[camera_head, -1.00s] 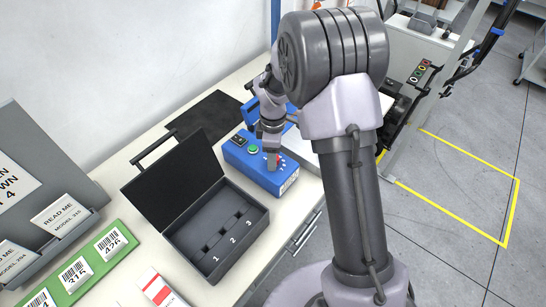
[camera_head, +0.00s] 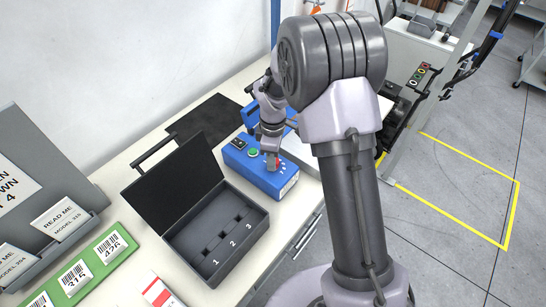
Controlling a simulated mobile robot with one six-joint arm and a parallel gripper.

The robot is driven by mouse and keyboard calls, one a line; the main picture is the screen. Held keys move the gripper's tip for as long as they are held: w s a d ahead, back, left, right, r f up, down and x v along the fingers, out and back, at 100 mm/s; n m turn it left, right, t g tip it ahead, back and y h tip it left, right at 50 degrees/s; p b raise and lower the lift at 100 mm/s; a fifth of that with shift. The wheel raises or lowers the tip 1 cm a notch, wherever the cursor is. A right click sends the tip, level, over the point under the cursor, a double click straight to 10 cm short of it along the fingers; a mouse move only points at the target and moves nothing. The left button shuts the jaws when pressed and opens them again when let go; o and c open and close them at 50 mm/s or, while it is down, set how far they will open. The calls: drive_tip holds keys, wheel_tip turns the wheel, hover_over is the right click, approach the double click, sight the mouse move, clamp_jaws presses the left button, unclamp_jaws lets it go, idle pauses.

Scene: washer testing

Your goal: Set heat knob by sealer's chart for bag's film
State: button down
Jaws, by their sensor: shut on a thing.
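The blue sealer (camera_head: 256,169) stands on the bench, with a green button (camera_head: 253,153), a dark panel (camera_head: 238,143) and white dial marks on its top. The red heat knob (camera_head: 277,162) shows only in part, under my gripper (camera_head: 273,157). My gripper points down and is shut on the knob. Its fingers hide most of the knob, so the setting cannot be read. I cannot make out a chart or a bag of film in this view.
An open black case (camera_head: 207,262) with slots numbered 1, 2, 3 stands left of the sealer. A green board (camera_head: 72,270) with number labels and a grey rack (camera_head: 40,200) are at far left. A black mat (camera_head: 208,119) lies behind. My arm covers the right side.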

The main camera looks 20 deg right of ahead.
drive_tip(key=m, duration=1.2)
drive_tip(key=shift+m+b, duration=0.6)
drive_tip(key=shift+m, duration=1.6)
drive_tip(key=c, duration=1)
unclamp_jaws()
drive_tip(key=shift+d, duration=0.1)
drive_tip(key=shift+o, duration=0.2)
